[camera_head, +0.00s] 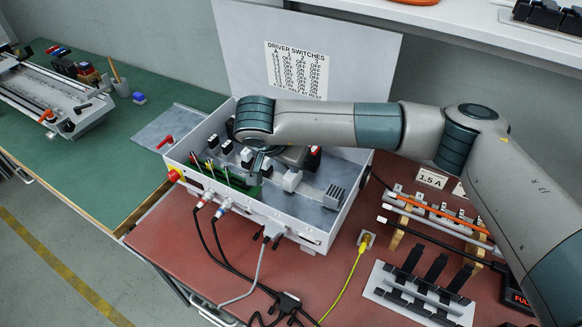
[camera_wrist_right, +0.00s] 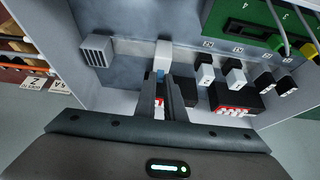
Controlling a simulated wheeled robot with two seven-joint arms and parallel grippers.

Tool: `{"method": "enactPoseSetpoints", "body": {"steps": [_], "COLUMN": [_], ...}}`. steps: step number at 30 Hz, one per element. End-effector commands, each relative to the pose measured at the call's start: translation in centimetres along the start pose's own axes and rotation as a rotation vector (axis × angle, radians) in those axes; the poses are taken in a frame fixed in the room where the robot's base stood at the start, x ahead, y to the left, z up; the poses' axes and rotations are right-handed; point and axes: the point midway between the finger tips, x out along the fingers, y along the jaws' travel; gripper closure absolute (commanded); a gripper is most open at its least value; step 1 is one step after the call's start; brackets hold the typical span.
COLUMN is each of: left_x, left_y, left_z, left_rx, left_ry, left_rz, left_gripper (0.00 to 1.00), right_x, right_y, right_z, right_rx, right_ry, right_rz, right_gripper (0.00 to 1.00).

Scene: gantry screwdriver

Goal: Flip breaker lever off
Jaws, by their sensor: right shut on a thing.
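The open white enclosure (camera_head: 325,232) holds a white breaker block (camera_head: 291,180), also seen upper centre in the right wrist view (camera_wrist_right: 163,52). A small bluish lever (camera_wrist_right: 160,75) shows below the block, at my fingertips. My right gripper (camera_wrist_right: 166,84) reaches down into the enclosure, its two narrow fingers close together and shut on this lever. The fingers hide part of the lever, so its exact position is hard to tell. In the head view my right wrist covers most of the gripper. My left gripper is not in view.
Beside the breaker are a slotted grey block (camera_wrist_right: 96,50), a green board (camera_wrist_right: 245,25) and several black-and-white switches (camera_wrist_right: 205,70). The raised lid (camera_head: 350,50) carries a switch chart (camera_head: 296,70). Cables lie before the enclosure. A rack (camera_head: 440,215) stands right.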

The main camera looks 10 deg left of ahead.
Motion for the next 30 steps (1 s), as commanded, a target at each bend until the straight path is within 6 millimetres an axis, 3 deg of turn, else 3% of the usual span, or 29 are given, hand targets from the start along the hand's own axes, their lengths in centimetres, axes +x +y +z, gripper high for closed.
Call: {"method": "enactPoseSetpoints", "body": {"steps": [8,9,11,23,30], "left_x": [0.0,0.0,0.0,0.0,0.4], "left_y": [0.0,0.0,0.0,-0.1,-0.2], "left_z": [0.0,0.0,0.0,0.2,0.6], "left_rx": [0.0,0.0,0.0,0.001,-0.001], "left_ry": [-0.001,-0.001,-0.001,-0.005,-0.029], "left_rz": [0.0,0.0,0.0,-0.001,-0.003], "left_gripper": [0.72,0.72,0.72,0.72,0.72], "right_x": [0.1,0.1,0.1,-0.2,-2.3], "right_y": [0.0,0.0,0.0,0.0,-0.1], "right_z": [0.4,0.4,0.4,0.2,0.2], "right_rx": [-0.004,-0.004,-0.004,-0.002,-0.002], "right_ry": [-0.007,-0.007,-0.006,-0.003,-0.002], "right_rz": [-0.001,-0.001,0.0,0.001,-0.001], "right_gripper": [1.0,0.81,0.72,0.72,0.72]}}
